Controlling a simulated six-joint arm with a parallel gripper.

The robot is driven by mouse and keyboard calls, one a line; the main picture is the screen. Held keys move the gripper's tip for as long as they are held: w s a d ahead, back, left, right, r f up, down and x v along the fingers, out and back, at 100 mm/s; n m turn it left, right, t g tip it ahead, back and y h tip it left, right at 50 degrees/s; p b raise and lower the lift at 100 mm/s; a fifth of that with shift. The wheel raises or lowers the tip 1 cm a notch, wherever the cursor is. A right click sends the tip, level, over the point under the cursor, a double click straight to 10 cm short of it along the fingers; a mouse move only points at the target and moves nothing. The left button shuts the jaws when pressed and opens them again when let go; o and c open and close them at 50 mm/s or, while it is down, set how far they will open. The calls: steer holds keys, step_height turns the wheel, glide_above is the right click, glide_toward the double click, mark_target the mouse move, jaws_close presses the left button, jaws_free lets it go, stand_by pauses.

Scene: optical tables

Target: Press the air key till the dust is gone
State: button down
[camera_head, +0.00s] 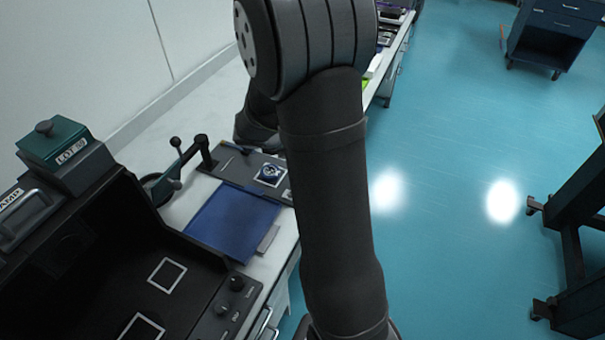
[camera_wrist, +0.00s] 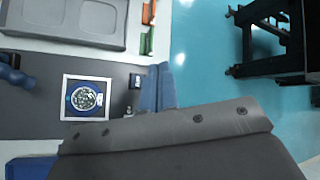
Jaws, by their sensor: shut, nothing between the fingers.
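A round blue-rimmed piece (camera_wrist: 87,97) with a pale-speckled face lies inside a white square outline on a dark grey panel (camera_wrist: 38,130). I cannot tell whether the specks are dust. It also shows in the head view (camera_head: 269,173). A small dark key-like block (camera_wrist: 135,80) is on the panel to its right; I cannot read any label. Contact with the block cannot be made out. In the head view my arm hides the fingers.
A blue mat (camera_head: 232,220) lies on the bench in front of the panel. A jointed post with ball ends (camera_head: 176,143) stands at the panel's left. A black open-topped station (camera_head: 110,250) fills the lower left. A grey tray (camera_wrist: 65,20) lies beyond the panel.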

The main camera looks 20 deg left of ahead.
steer(key=shift+f, duration=4.35)
steer(key=shift+f, duration=0.1)
steer(key=shift+f, duration=0.35)
steer(key=shift+f, duration=0.4)
steer(key=shift+r, duration=0.85)
steer(key=shift+r, duration=2.5)
